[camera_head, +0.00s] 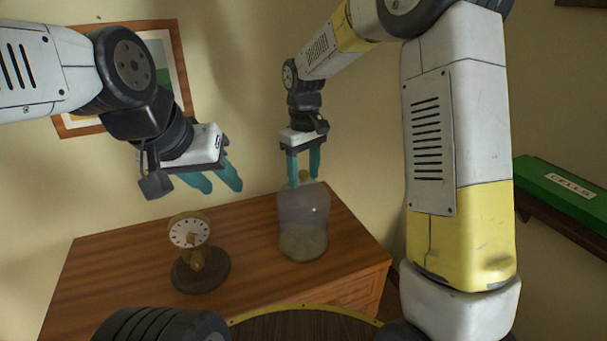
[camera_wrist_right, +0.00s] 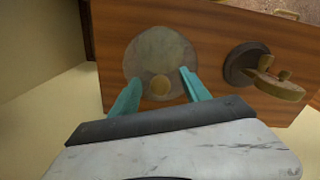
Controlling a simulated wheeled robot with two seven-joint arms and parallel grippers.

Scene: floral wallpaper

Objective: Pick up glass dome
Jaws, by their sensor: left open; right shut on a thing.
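The glass dome (camera_head: 303,212) is a clear, greyish bell with a small tan knob (camera_head: 303,176) on top. It is upright at the right part of the wooden cabinet top; I cannot tell whether its rim touches the wood. My right gripper (camera_head: 304,182) points down from above, its teal fingers closed on the knob. In the right wrist view the dome (camera_wrist_right: 160,48) shows from above as a round disc, with the knob (camera_wrist_right: 159,86) between the fingers (camera_wrist_right: 158,87). My left gripper (camera_head: 216,187) is open and empty, above and behind the clock.
A brass clock (camera_head: 190,233) on a dark round base stands left of the dome on the wooden cabinet (camera_head: 110,265); the wrist view shows it too (camera_wrist_right: 272,82). Bare wood lies between them. A green box labelled CELLS (camera_head: 560,189) rests on a shelf at right.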

